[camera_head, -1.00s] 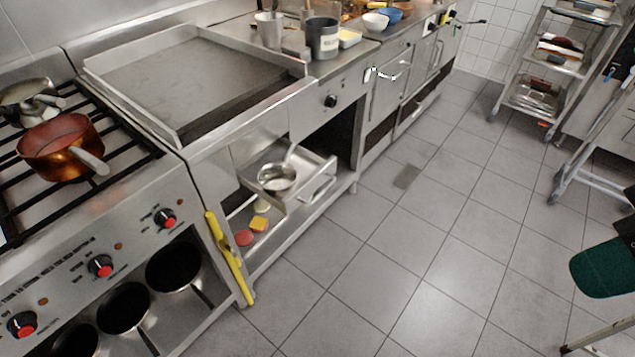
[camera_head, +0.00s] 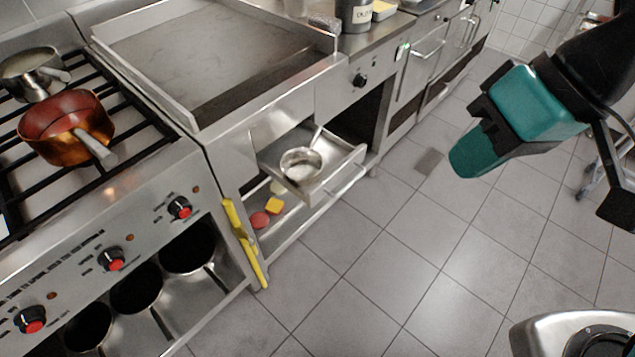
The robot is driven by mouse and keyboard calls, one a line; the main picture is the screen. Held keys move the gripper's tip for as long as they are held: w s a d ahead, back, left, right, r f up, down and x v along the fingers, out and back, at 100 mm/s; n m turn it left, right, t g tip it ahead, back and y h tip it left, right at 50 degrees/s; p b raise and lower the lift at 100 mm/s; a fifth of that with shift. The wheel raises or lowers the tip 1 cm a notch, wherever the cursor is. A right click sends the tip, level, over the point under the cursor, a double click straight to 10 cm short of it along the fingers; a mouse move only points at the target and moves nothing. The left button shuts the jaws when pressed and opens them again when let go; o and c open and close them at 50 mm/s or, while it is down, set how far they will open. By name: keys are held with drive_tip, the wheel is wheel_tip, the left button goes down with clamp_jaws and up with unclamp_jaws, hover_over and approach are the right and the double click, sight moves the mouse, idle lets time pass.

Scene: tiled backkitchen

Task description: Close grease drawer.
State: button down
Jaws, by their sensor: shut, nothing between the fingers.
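The grease drawer (camera_head: 336,171) is a shallow steel tray under the griddle (camera_head: 215,60). It is pulled out over the lower shelf, with its bar handle facing the aisle. A small steel pan (camera_head: 301,163) sits in it, its handle leaning up toward the back. My gripper (camera_head: 468,160), teal and black, hangs over the floor tiles on the right. It is shut and empty, well apart from the drawer, pointing down and left.
A yellow-handled tool (camera_head: 243,243) leans at the cabinet corner by the stove. A red piece (camera_head: 260,220) and a yellow piece (camera_head: 273,205) lie on the shelf below the drawer. A copper pot (camera_head: 66,128) stands on the stove. The tiled aisle (camera_head: 400,250) is clear.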

drive_tip(key=w+a+f+m+t+y+b, duration=0.1)
drive_tip(key=w+a+f+m+b, duration=0.3)
drive_tip(key=f, duration=0.4)
drive_tip(key=w+a+f+m+t+y+b, duration=0.1)
drive_tip(key=w+f+m+b, duration=0.2)
drive_tip(key=w+f, duration=0.45)
drive_tip(key=m+t+b, duration=0.3)
drive_tip(key=m+b, duration=0.2)
drive_tip(key=m, duration=0.1)
approach(332, 184)
drive_tip(key=x, duration=0.6)
drive_tip(key=shift+a+f, duration=0.15)
drive_tip(key=shift+f, duration=0.2)
drive_tip(key=shift+w+a, duration=0.1)
drive_tip(key=shift+w, duration=0.05)
